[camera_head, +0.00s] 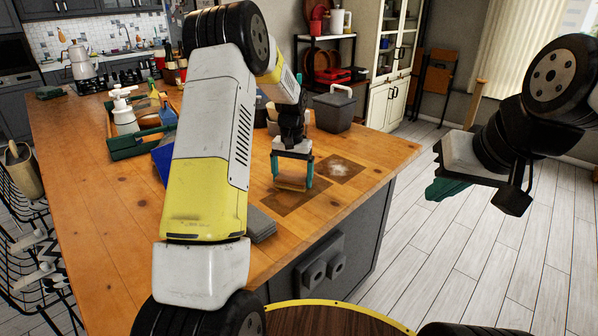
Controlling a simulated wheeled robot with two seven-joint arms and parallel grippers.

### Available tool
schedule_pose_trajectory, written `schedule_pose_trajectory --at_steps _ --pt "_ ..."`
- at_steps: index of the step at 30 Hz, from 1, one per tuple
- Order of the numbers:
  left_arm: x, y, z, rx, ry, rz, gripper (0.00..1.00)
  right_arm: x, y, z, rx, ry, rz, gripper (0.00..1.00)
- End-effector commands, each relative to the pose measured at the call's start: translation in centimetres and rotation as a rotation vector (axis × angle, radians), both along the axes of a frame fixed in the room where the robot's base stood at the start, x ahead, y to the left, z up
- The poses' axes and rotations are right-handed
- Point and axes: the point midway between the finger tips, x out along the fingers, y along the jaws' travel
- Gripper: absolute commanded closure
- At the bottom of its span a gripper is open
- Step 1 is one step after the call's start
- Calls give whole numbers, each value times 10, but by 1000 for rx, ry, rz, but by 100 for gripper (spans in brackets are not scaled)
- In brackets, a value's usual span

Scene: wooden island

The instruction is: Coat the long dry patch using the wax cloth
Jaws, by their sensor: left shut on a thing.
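My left gripper (292,172) is shut on a tan, flat-bottomed piece (291,184), which looks like the wax cloth. It holds the piece low over a darker brown patch (284,204) on the wooden island top (110,220). I cannot tell whether the piece touches the wood. A second dark patch (352,160) with a whitish spot in it lies just to the right, near the island's edge. My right gripper (447,188) is off the island at the right, over the floor, with its teal fingers partly hidden by its own body.
A grey lidded box (334,110) stands behind the patches. A green caddy (126,150) with bottles is at the left, near a blue item (163,160) partly behind my arm. Grey stacked pieces (262,226) lie by the near edge.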

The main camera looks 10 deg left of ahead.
Motion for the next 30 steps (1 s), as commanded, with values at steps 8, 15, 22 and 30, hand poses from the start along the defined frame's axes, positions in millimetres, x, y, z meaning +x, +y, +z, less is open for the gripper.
schedule_pose_trajectory --at_steps 8,15,22,30 --pt "-2 -3 0 -1 0 -1 42 0 0 0 0 0 0 100" --pt "-11 -17 0 0 0 0 42 0 0 0 0 0 0 100" --pt "-14 -21 0 -1 0 -1 42 0 0 0 0 0 0 100" --pt "-29 -43 0 -1 0 -4 42 0 0 0 0 0 0 100"
